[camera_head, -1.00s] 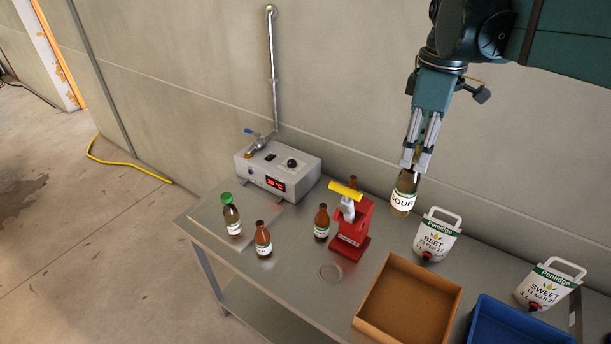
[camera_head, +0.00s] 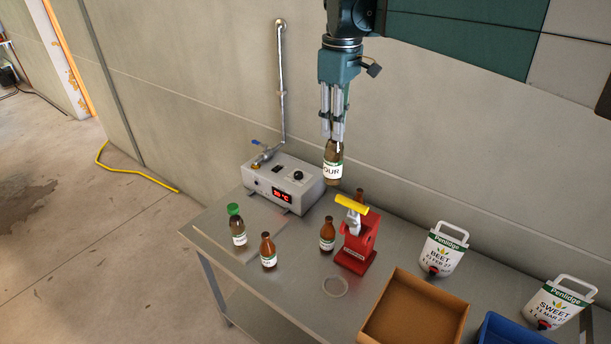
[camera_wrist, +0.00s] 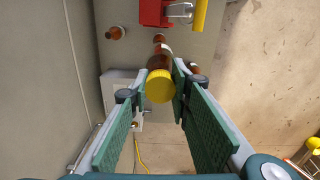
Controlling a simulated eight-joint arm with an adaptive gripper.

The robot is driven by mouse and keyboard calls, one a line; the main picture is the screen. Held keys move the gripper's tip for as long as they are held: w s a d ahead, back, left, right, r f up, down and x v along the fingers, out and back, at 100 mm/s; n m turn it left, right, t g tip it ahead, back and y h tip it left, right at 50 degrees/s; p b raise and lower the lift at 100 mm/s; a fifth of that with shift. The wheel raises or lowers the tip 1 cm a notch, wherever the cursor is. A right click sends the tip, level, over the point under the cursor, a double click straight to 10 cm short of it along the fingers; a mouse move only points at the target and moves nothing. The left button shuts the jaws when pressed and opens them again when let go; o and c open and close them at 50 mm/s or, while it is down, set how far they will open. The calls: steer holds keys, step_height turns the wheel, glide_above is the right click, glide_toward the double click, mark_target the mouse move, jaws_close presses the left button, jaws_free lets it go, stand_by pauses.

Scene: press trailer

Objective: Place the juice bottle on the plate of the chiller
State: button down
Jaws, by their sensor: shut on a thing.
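My gripper (camera_head: 333,138) is shut on a brown juice bottle (camera_head: 333,168) with a white label reading "OUR". It holds the bottle roughly upright, well above the table and up and left of the red press. In the wrist view, the bottle's yellow cap (camera_wrist: 160,87) shows between the fingers. The chiller (camera_head: 285,183) is a grey box with a red display at the back of the table, lower left of the held bottle. Its flat metal plate (camera_head: 215,232) appears to lie in front of it. A green-capped bottle (camera_head: 238,228) stands on or beside that plate; I cannot tell which.
A cardboard box (camera_head: 415,312), a blue crate (camera_head: 505,330) and two white jugs (camera_head: 443,250) (camera_head: 557,303) are at right.

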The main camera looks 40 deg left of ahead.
steer(key=s+a+f, duration=0.2)
steer(key=s+a, duration=0.1)
steer(key=a, duration=0.9)
steer(key=s+a+f, duration=0.1)
steer(key=s+a, duration=0.3)
steer(key=a, duration=0.8)
step_height(320, 180, down, 18)
steer(key=shift+w+a+m, duration=0.15)
steer(key=shift+w+m, duration=0.05)
steer(key=shift+m, duration=0.1)
steer(key=shift+f, duration=0.1)
step_height(320, 180, down, 6)
steer(key=shift+f, duration=0.1)
steer(key=shift+f+p, duration=0.4)
steer(key=shift+f, duration=1.6)
